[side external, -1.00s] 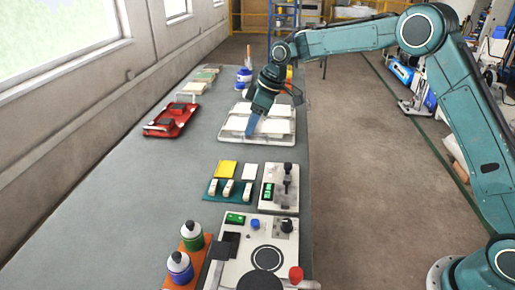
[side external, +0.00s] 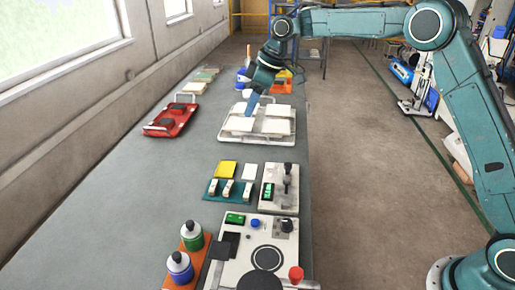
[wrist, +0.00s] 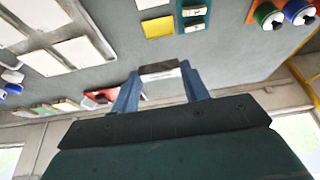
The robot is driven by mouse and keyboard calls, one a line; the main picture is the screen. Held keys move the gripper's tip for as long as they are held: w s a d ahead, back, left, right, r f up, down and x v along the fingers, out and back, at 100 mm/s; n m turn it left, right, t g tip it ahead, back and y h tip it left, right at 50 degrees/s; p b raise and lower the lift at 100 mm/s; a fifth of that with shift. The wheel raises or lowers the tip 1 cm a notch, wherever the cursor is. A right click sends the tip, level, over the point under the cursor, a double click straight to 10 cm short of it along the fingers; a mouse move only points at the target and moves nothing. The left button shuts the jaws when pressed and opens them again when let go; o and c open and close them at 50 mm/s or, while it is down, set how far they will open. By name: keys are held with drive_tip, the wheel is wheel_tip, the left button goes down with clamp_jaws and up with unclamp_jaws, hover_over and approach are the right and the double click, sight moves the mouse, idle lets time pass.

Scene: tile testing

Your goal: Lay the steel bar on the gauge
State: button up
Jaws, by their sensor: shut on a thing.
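My gripper (wrist: 160,82) has blue fingers and is shut on a short grey-brown bar (wrist: 160,68), which I take to be the steel bar. It spans the gap between the fingertips in the wrist view. In the side view my gripper (side external: 249,112) points down over the white tray of tiles, and the bar is too small to make out. A pale instrument with a black upright stem and a green display (side external: 279,187) stands at the table's right edge, nearer the camera. It may be the gauge, but I cannot be sure. The bar is well apart from it.
The white tray (side external: 257,139) holds several pale tiles. A red tray (side external: 170,121) lies left of it. A teal holder (side external: 213,196) with white blocks and a yellow tile (side external: 226,169) sit nearer. A larger machine (side external: 240,274) and two bottles (side external: 192,236) are in front. The table's left side is clear.

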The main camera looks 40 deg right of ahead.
drive_tip(key=shift+s+f, duration=0.1)
hover_over(285, 194)
wheel_tip(285, 194, down, 11)
drive_tip(key=shift+s+d+f, duration=0.35)
drive_tip(key=shift+s+d, duration=0.05)
drive_tip(key=shift+s, duration=0.15)
drive_tip(key=shift+f, duration=0.15)
drive_tip(key=shift+f, duration=3.05)
drive_tip(key=shift+f, duration=0.3)
